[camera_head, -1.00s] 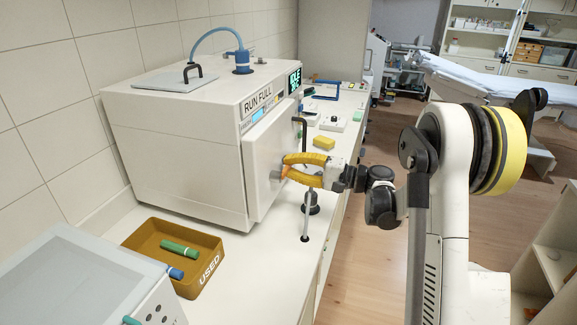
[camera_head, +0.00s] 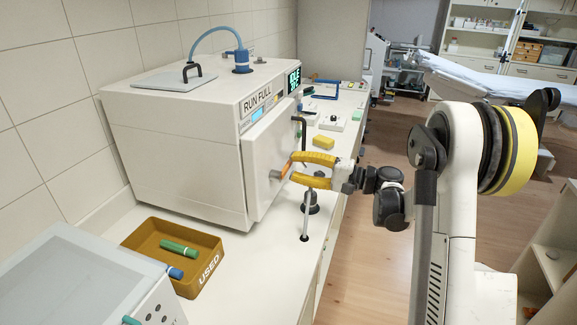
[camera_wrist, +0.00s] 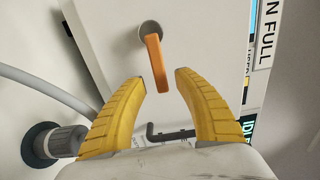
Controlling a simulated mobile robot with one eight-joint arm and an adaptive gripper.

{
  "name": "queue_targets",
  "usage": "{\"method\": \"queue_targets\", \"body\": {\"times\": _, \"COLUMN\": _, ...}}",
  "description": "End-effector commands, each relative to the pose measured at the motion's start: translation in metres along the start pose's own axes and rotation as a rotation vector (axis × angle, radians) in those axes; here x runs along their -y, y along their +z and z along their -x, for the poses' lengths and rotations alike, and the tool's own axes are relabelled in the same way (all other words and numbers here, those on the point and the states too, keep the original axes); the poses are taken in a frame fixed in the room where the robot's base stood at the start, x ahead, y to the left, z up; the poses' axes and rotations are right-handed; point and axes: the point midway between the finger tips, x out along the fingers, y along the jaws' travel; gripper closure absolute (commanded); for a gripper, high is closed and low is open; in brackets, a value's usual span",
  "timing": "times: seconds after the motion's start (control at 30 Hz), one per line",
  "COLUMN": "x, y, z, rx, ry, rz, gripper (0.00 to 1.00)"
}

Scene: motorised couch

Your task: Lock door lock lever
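The door lock lever (camera_wrist: 156,63) is a short orange bar on a round grey hub (camera_wrist: 150,29) on the door of the white steriliser. In the wrist view it hangs down from the hub, slightly tilted. My gripper (camera_head: 293,168) has yellow ribbed fingers that are apart. In the wrist view the fingertips (camera_wrist: 161,77) stand to either side of the lever's lower end, with visible gaps. I cannot tell the exact depth between them.
A black hooked rod (camera_head: 303,128) stands beyond my gripper, and a grey post with a black collar (camera_head: 309,205) stands below it. A brown USED tray (camera_head: 150,228) holds green and blue tubes. A yellow block (camera_head: 323,142) lies on the counter (camera_head: 265,270).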

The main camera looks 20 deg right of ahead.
Motion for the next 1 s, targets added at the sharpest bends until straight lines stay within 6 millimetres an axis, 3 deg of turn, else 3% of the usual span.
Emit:
{"method": "queue_targets", "body": {"times": 0.2, "x": 0.000, "y": -0.001, "z": 0.052, "rx": -0.005, "ry": 0.000, "rz": 0.000, "gripper": 0.62}}
{"method": "queue_targets", "body": {"times": 0.4, "x": 0.000, "y": 0.000, "z": 0.085, "rx": -0.003, "ry": 0.000, "rz": 0.000, "gripper": 0.62}}
{"method": "queue_targets", "body": {"times": 0.6, "x": 0.000, "y": 0.000, "z": 0.095, "rx": -0.001, "ry": 0.000, "rz": 0.000, "gripper": 0.62}}
{"method": "queue_targets", "body": {"times": 1.0, "x": 0.000, "y": 0.000, "z": 0.095, "rx": 0.000, "ry": 0.000, "rz": 0.000, "gripper": 0.62}}
